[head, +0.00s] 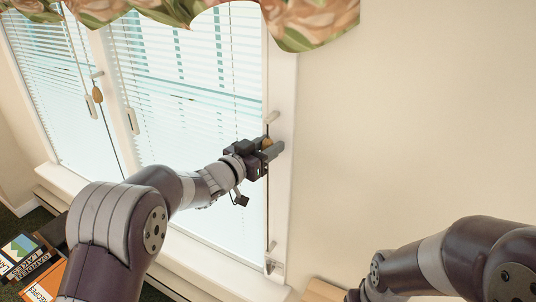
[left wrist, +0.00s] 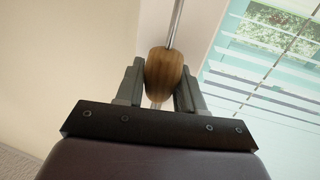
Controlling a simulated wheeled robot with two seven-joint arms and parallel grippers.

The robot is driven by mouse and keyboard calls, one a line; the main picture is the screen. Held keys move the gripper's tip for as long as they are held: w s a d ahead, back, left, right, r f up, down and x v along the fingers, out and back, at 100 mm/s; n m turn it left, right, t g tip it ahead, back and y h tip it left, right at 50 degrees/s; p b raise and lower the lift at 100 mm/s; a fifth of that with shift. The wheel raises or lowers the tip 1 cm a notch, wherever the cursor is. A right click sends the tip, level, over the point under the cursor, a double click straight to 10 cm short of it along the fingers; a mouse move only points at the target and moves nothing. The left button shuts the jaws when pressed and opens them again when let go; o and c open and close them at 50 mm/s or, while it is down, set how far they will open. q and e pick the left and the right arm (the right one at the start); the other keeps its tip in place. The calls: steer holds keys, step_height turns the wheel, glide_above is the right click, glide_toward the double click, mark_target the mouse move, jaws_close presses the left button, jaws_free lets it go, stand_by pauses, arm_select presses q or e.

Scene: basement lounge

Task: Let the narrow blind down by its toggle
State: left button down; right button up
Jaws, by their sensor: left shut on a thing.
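My left gripper (head: 273,149) is at the right side of the window, shut on a brown wooden toggle (head: 266,143). In the left wrist view the toggle (left wrist: 163,74) sits upright between the two fingers (left wrist: 160,86), with a thin cord or rod above and below it. The cord (head: 268,205) runs down along the window frame to a small fitting (head: 270,265). White slatted blinds hang at the right pane (head: 185,60) and the left pane (head: 40,60). Another wooden toggle (head: 97,94) hangs between them.
A floral valance (head: 310,22) hangs over the window top. The window sill (head: 215,262) runs below the panes. Books (head: 30,262) lie at lower left. The wall (head: 410,120) to the right is bare, and a wooden surface (head: 322,291) shows at the bottom.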

arm_select(q)
steer(key=shift+r, duration=0.75)
steer(key=c, duration=0.8)
jaws_free()
steer(key=shift+r, duration=0.1)
steer(key=shift+o, duration=0.2)
steer(key=shift+s+a, duration=0.15)
steer(key=b+v, duration=0.3)
steer(key=v, duration=0.9)
steer(key=shift+s+b, duration=0.15)
steer(key=shift+b, duration=0.2)
